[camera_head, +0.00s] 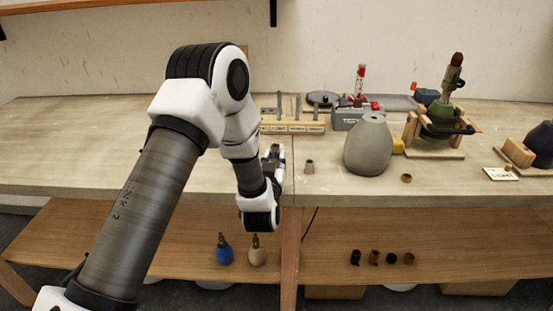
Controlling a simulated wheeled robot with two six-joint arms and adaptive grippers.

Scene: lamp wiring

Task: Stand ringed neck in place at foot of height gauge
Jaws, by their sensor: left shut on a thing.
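My left gripper (273,156) is at the front of the bench top, just in front of a wooden block. It is shut on a small part that its fingers and wrist mostly hide, so I cannot tell whether it is ringed. The wooden block (292,128) carries upright metal posts and small labels; I cannot tell whether it is the height gauge. A small grey-brown neck-like piece (309,167) stands upright on the bench to the right of the gripper. A short brass ring (406,178) lies farther right. My right gripper is not in view.
A grey vase-like lamp body (368,147) stands right of the small piece. The lower shelf (330,275) holds blue and beige bottles and several small necks. The bench's left is clear.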

